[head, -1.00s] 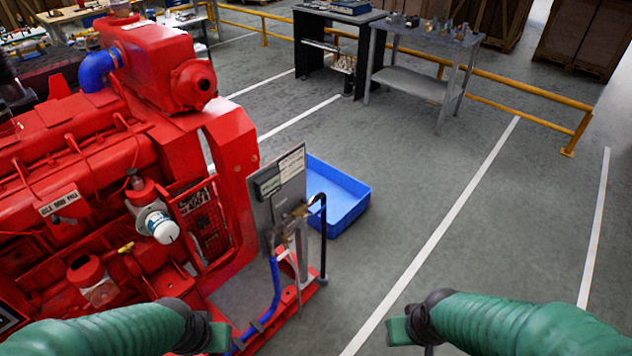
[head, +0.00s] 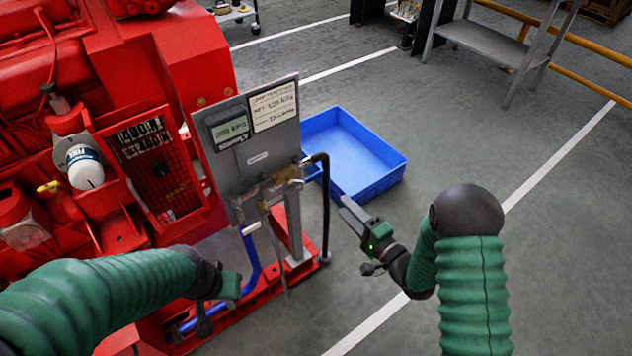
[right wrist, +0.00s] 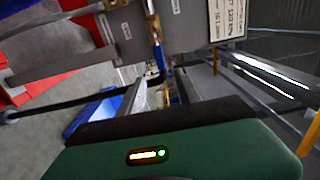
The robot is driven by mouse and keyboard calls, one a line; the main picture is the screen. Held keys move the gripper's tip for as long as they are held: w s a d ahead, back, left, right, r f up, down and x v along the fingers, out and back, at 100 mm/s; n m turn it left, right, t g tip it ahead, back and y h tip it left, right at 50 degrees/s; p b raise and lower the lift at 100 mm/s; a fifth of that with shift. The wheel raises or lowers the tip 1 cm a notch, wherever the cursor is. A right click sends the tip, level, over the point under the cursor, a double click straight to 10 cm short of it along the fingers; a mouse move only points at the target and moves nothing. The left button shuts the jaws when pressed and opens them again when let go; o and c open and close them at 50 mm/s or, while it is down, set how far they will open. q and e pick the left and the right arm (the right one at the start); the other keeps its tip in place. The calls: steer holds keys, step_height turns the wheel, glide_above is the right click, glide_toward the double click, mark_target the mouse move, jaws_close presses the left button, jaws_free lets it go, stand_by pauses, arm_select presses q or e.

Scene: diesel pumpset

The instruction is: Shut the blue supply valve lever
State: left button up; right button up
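A grey panel stand (head: 238,172) stands upright on the red skid beside the red engine. Brass fittings (head: 280,178) sit at its lower front, and a blue pipe (head: 252,262) runs down below them to the skid. A small pale handle (head: 250,228) shows at the top of the blue pipe; I cannot tell for sure if it is the supply valve lever. My right gripper (head: 350,212) is right of the stand and the black hose, apart from them; its opening is unclear. My left gripper (head: 226,288) is low, in front of the blue pipe; its fingers are unclear.
A black hose (head: 325,215) bends down at the stand's right side. A blue tray (head: 378,178) lies on the floor behind it. The red engine (head: 200,60) fills the left. The floor to the right is open, with a grey table (head: 482,40) at the back.

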mark_target(315, 178)
steer(key=b+x, duration=0.3)
steer(key=x, duration=1)
steer(key=shift+w+a+f, duration=0.1)
steer(key=shift+w+f, duration=0.05)
steer(key=shift+w, duration=0.3)
steer(key=shift+w+a, duration=0.4)
steer(key=shift+d, duration=0.1)
jaws_close()
steer(key=shift+s+f, duration=0.1)
steer(key=shift+s, duration=0.05)
